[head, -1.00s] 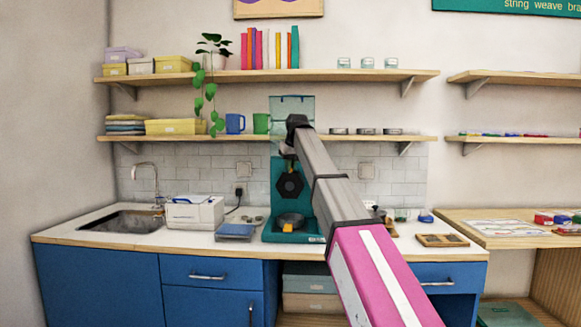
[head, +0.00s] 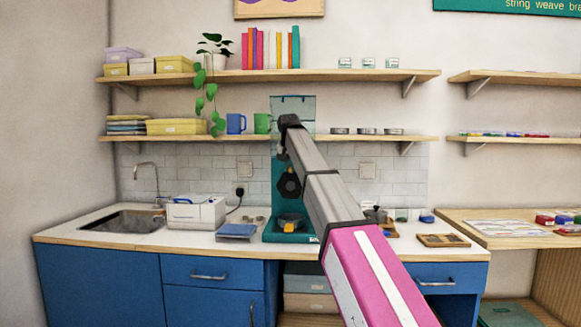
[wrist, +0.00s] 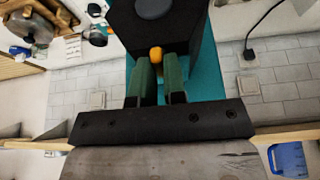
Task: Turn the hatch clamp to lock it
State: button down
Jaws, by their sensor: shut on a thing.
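The teal machine (head: 281,110) stands on the counter with a black hexagonal hatch (head: 289,185) on its front. The hatch also shows large in the wrist view (wrist: 155,22). The hatch clamp (wrist: 156,54) shows there as a small orange-yellow end at the hatch's edge, between the green fingers of my gripper (wrist: 157,78). My gripper is shut on the clamp; the fingers hide most of it.
A dark dish (head: 290,219) with an orange-yellow part (head: 289,227) sits at the machine's base. A white appliance (head: 196,212) and a blue-grey tray (head: 236,232) stand to the left. The lower shelf (head: 365,138) runs close behind my arm.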

jog(key=c, duration=1.2)
grip_release()
jog(key=v, duration=1)
jog(key=shift+s+r, duration=0.1)
jog(key=shift+r, duration=0.25)
